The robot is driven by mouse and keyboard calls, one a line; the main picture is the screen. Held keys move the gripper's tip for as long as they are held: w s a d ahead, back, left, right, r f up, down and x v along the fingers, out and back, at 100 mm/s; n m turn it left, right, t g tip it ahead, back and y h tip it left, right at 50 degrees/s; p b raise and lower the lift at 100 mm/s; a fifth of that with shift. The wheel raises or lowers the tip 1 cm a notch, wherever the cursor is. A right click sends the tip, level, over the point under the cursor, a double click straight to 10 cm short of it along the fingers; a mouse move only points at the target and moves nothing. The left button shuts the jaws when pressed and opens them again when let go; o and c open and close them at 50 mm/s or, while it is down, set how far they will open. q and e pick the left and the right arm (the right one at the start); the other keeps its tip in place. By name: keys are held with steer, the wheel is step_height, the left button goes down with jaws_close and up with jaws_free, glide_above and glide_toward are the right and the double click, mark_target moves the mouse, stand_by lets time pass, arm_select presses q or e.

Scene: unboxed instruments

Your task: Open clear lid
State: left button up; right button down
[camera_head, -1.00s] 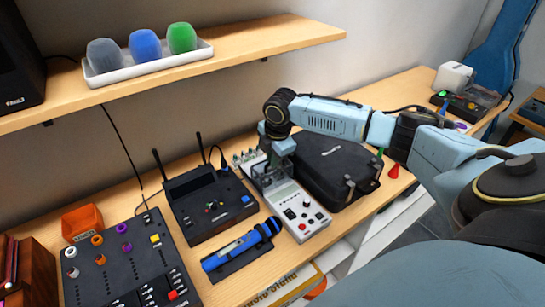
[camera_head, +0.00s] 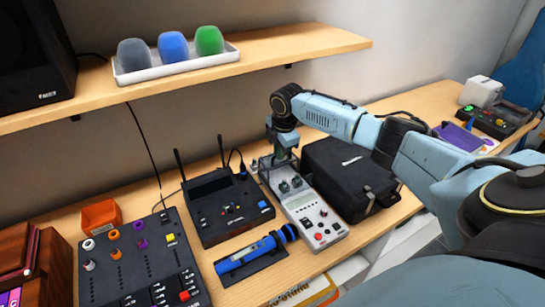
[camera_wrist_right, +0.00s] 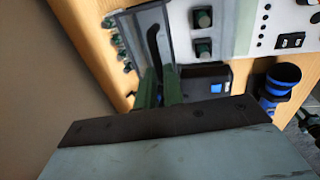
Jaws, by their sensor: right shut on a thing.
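The grey-white instrument (camera_head: 312,218) lies on the desk, with dark knobs at its far end and a red button at its near end. The clear lid (camera_wrist_right: 150,38) shows in the right wrist view as a see-through panel with a grey frame, beside the knobs. My right gripper (camera_head: 283,158) is over the far end of the instrument. In the right wrist view, its greenish fingers (camera_wrist_right: 160,90) are shut at the edge of the lid. The exact grip is partly hidden, and so is the lid's angle. My left gripper is out of view.
A black radio-like unit (camera_head: 228,208) with antennas stands close left of the instrument. A black case (camera_head: 350,178) stands close right. The shelf (camera_head: 300,47) with a tray (camera_head: 180,64) hangs above.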

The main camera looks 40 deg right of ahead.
steer(key=c, duration=1.5)
jaws_free()
steer(key=shift+r, duration=0.1)
step_height(320, 180, up, 13)
steer(key=s, duration=0.2)
steer(key=shift+s+a+b, duration=0.3)
steer(key=shift+b, duration=0.05)
